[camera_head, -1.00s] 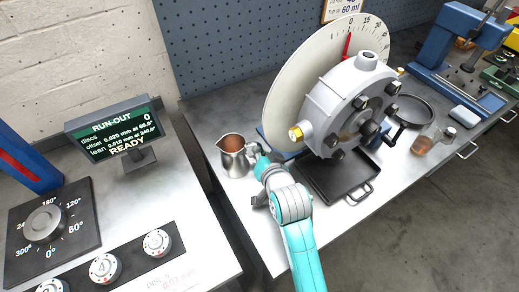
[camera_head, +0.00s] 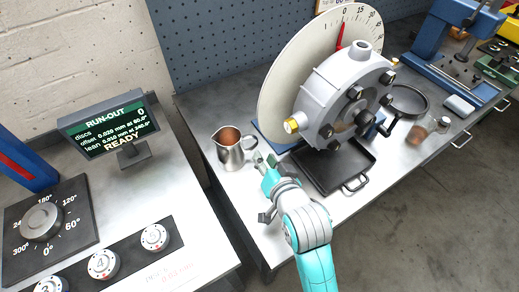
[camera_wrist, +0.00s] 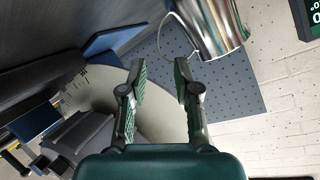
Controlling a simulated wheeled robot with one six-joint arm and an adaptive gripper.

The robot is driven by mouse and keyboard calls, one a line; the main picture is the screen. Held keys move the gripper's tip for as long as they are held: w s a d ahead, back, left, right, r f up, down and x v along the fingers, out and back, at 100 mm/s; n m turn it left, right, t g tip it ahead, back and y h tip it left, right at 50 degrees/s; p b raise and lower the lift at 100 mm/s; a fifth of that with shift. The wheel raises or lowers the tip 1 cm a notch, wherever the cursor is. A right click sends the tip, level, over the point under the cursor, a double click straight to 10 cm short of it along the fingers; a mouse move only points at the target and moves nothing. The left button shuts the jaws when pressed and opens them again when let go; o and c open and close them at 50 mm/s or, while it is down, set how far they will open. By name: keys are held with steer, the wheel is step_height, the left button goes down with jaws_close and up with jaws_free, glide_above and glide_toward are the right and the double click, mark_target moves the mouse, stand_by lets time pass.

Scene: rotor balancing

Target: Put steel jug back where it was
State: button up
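The steel jug (camera_head: 230,150) stands upright on the metal bench at its left end, with brown contents showing at its mouth. Its handle faces right, toward my gripper (camera_head: 264,160). In the wrist view the jug (camera_wrist: 215,25) shows at the top, beyond the fingertips, with its thin handle to its left. My gripper (camera_wrist: 160,78) has its two green-padded fingers apart, with nothing between them. It is close to the handle but does not appear closed on it.
The grey rotor housing (camera_head: 340,95) with its large dial (camera_head: 285,85) stands right of the jug. A black tray (camera_head: 335,175) lies below it. A glass jar (camera_head: 420,138) and a dark round pan (camera_head: 407,100) are farther right. The run-out display (camera_head: 108,130) stands on the left bench.

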steer(key=shift+v, duration=1.55)
